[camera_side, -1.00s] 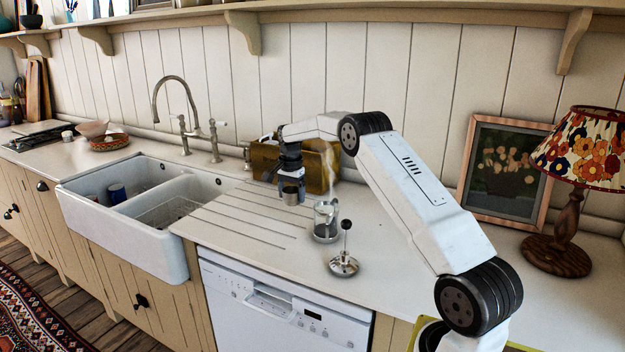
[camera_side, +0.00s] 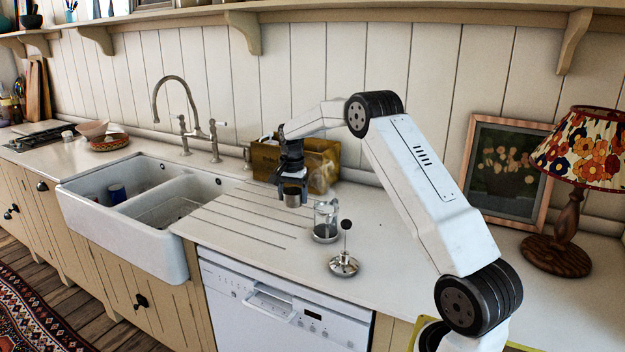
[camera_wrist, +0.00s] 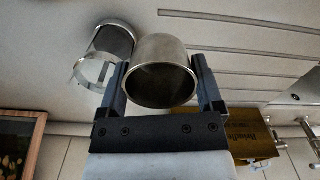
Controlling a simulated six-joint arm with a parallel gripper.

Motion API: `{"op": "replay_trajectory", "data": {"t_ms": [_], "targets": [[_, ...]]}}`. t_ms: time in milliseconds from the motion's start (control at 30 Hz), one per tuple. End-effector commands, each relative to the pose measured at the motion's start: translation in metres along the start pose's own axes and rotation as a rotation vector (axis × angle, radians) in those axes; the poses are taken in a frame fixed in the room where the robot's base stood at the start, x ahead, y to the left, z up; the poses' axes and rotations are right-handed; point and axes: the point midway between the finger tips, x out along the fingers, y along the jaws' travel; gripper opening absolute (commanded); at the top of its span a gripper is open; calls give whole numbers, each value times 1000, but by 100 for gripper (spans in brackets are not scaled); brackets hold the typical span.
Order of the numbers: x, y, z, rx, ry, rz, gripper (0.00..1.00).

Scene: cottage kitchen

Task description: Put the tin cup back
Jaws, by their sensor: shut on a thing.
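The tin cup (camera_side: 292,198) is small, metallic and cylindrical. My gripper (camera_side: 291,190) is shut on it, above the grooved drainboard and just left of the glass press. In the wrist view the cup (camera_wrist: 160,68) sits between the two dark fingers of my gripper (camera_wrist: 162,88), and its open mouth shows a dark, empty-looking inside. The side view does not clearly show how far the cup is from the counter.
A glass press (camera_side: 326,222) with steam above it stands close right of the cup. Its plunger lid (camera_side: 343,264) stands in front. A brass-coloured box (camera_side: 264,162) is behind. The sink (camera_side: 120,240) is left. The drainboard (camera_side: 235,222) is clear.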

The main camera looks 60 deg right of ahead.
Motion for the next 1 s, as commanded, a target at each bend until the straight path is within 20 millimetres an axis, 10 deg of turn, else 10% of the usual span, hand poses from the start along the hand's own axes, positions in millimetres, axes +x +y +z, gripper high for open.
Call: {"op": "replay_trajectory", "data": {"t_ms": [1000], "targets": [[-16,88,124,-568,1,-4,28]]}}
